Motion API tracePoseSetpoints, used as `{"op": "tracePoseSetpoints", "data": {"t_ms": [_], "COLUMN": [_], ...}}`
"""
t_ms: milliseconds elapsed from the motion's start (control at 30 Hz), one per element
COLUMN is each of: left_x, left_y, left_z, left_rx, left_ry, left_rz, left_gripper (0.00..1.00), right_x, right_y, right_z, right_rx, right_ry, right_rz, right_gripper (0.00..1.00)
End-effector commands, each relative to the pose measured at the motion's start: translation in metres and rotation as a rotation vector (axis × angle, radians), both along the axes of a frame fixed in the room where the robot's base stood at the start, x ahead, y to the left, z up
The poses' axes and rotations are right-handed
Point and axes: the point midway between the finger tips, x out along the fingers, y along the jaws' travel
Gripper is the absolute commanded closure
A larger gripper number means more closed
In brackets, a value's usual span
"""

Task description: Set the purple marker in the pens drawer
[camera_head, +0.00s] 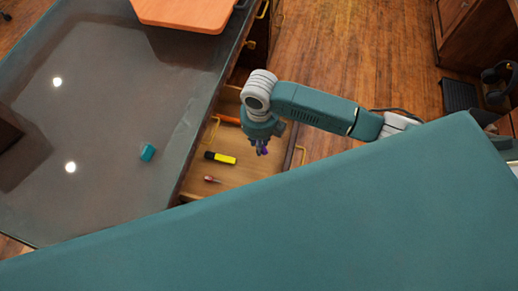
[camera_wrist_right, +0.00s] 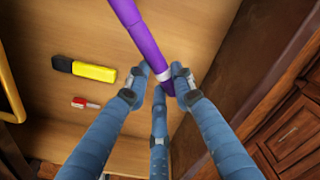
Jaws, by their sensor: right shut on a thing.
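The purple marker (camera_wrist_right: 140,32) is held between the fingertips of my right gripper (camera_wrist_right: 164,82). It runs from the fingers up out of the top of the right wrist view. In the head view the right gripper (camera_head: 261,146) points down over the open wooden drawer (camera_head: 242,178), with only a bit of purple showing at its fingers. The drawer floor also fills much of the right wrist view (camera_wrist_right: 50,30). I cannot tell whether the marker touches the floor. My left gripper is not in view.
A yellow and black highlighter (camera_head: 222,158) and a small red item (camera_head: 212,179) lie in the drawer, left of the gripper. An orange item (camera_head: 228,120) lies towards its far end. A teal block (camera_head: 147,153) sits on the dark desktop (camera_head: 100,110).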

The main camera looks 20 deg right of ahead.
Motion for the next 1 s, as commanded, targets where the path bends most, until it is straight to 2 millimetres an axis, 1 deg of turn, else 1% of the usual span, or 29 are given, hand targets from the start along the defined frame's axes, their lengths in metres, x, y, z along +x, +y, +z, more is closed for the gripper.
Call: {"op": "tracePoseSetpoints", "data": {"t_ms": [167,300,400,700,833,867,900,933,1000], "left_x": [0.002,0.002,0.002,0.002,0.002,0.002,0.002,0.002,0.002], "left_y": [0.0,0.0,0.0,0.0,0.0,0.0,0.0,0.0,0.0], "left_z": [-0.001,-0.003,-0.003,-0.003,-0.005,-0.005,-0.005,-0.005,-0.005], "left_rx": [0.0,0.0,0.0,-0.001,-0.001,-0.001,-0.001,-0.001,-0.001], "left_ry": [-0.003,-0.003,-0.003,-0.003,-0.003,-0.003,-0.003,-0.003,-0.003], "left_rz": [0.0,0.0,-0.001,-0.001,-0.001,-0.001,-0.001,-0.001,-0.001], "left_gripper": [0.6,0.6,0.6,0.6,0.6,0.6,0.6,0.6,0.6], "right_x": [0.0,-0.001,0.0,0.0,0.0,0.0,0.0,0.0,0.0], "right_y": [0.0,0.0,0.0,0.0,0.0,0.0,0.0,0.0,0.0], "right_z": [-0.016,-0.038,-0.048,-0.05,-0.054,-0.054,-0.053,-0.053,-0.053], "right_rx": [0.0,-0.001,0.0,-0.001,0.0,0.0,0.0,0.0,0.0], "right_ry": [0.001,0.003,0.001,-0.001,-0.001,-0.001,-0.001,-0.001,-0.001], "right_rz": [-0.001,-0.001,-0.002,0.0,0.0,-0.001,-0.001,-0.001,-0.001], "right_gripper": [0.98,0.98,0.98,0.98,0.98,0.73,0.65,0.59,0.57]}}
